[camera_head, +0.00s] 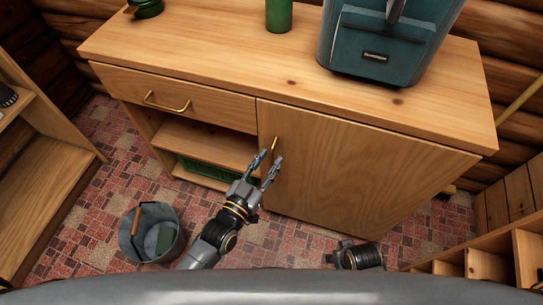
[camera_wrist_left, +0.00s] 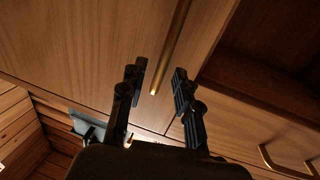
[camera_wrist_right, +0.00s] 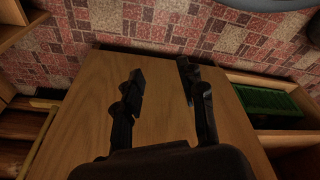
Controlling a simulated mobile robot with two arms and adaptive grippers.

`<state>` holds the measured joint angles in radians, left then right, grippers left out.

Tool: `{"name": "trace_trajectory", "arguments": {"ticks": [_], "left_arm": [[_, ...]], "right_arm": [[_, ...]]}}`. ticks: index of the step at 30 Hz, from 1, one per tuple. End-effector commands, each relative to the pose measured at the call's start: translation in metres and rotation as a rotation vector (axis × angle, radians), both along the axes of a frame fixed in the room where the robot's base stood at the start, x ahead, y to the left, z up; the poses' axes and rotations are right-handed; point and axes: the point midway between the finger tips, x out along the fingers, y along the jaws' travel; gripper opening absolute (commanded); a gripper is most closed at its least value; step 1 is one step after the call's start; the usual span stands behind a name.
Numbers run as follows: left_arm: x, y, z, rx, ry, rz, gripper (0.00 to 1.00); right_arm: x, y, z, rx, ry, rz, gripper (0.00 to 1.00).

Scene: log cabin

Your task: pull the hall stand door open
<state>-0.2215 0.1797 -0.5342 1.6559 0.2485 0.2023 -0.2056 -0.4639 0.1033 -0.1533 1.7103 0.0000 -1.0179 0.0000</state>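The hall stand is a wooden cabinet, and its door (camera_head: 365,175) is the flat panel on the right, shut flush as far as I can see. Its slim brass handle (camera_head: 275,144) is upright near the door's left edge. My left gripper (camera_head: 268,160) is open, just in front of the handle's lower part. In the left wrist view, the handle (camera_wrist_left: 172,48) runs into the gap between the open fingers (camera_wrist_left: 160,70); I see no contact. My right gripper (camera_wrist_right: 161,72) is open and empty, facing the door panel (camera_wrist_right: 160,110) low down; its fingers are hidden in the head view.
A drawer (camera_head: 180,98) and open shelves with a green crate (camera_head: 203,173) are left of the door. A metal bucket (camera_head: 150,233) stands on the floor near my left arm. A teal backpack (camera_head: 383,45) and a green cylinder (camera_head: 279,15) stand on top. Patterned floor lies in front.

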Motion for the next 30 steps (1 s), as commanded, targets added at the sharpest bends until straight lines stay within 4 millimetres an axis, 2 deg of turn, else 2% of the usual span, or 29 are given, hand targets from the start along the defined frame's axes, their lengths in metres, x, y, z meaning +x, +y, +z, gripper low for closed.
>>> {"name": "trace_trajectory", "arguments": {"ticks": [6,15,16,20,21,30], "left_arm": [[0.018,-0.010,-0.001,0.000,0.001,0.000,0.32],[0.020,-0.011,-0.001,0.001,0.002,0.000,0.32],[0.020,-0.011,-0.001,0.001,0.002,0.000,0.30],[0.020,-0.011,-0.001,0.001,0.002,0.000,0.04],[0.020,-0.011,-0.001,0.001,0.002,0.000,0.00],[0.019,-0.011,-0.001,0.001,0.002,0.000,0.00]], "right_arm": [[0.003,0.000,0.009,0.000,-0.006,-0.001,0.40],[0.004,0.000,0.010,0.000,-0.006,-0.001,0.40],[0.004,0.000,0.010,0.000,-0.006,-0.001,0.40],[0.004,0.000,0.010,0.001,-0.007,-0.001,0.40],[0.004,0.000,0.010,0.001,-0.007,-0.001,0.40],[0.004,0.001,0.010,0.001,-0.007,-0.001,0.40]]}}
